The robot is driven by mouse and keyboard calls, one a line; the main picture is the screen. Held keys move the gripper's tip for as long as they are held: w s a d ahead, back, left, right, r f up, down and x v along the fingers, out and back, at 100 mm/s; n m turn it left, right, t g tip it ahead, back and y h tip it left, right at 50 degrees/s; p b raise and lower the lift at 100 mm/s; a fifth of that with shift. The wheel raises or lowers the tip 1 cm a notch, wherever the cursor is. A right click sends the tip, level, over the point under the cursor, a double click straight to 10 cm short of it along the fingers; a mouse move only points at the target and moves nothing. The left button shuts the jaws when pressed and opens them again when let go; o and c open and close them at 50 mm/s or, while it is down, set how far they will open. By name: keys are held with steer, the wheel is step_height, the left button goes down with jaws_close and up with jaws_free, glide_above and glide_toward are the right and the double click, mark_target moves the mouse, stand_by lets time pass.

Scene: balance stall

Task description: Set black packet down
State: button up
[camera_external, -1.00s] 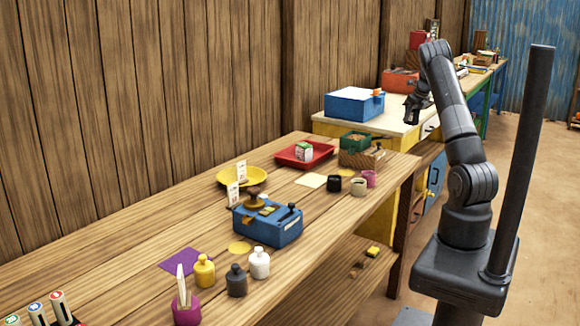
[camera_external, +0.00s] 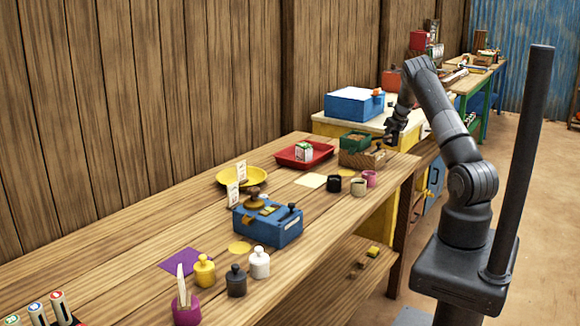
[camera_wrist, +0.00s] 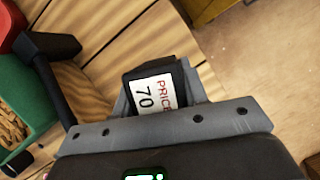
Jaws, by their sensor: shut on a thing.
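The black packet (camera_wrist: 132,76), with a white label reading PRICE 70, is held between the grey fingers of my gripper (camera_wrist: 155,92) in the wrist view. My gripper is shut on it. In the external view my gripper (camera_external: 391,136) hangs above the far right end of the wooden bench (camera_external: 140,225), just right of the green box (camera_external: 347,143). There the packet cannot be told apart from the dark gripper. The wrist view shows bench planks left of the packet and floor to its right.
A wooden box (camera_external: 364,161), a black jar (camera_external: 334,184), a beige jar (camera_external: 358,187) and a pink jar (camera_external: 370,178) stand near the gripper. A red tray (camera_external: 287,159) and a blue scale (camera_external: 267,232) are farther left. A dark bar (camera_wrist: 52,80) crosses the wrist view's left side.

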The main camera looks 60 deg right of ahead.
steer(key=shift+w+a+f, duration=0.1)
steer(key=shift+w+f, duration=0.3)
steer(key=shift+w, duration=0.25)
steer(key=shift+f, duration=2)
steer(key=shift+f, duration=0.1)
steer(key=o, duration=1)
steer(key=shift+c, duration=0.2)
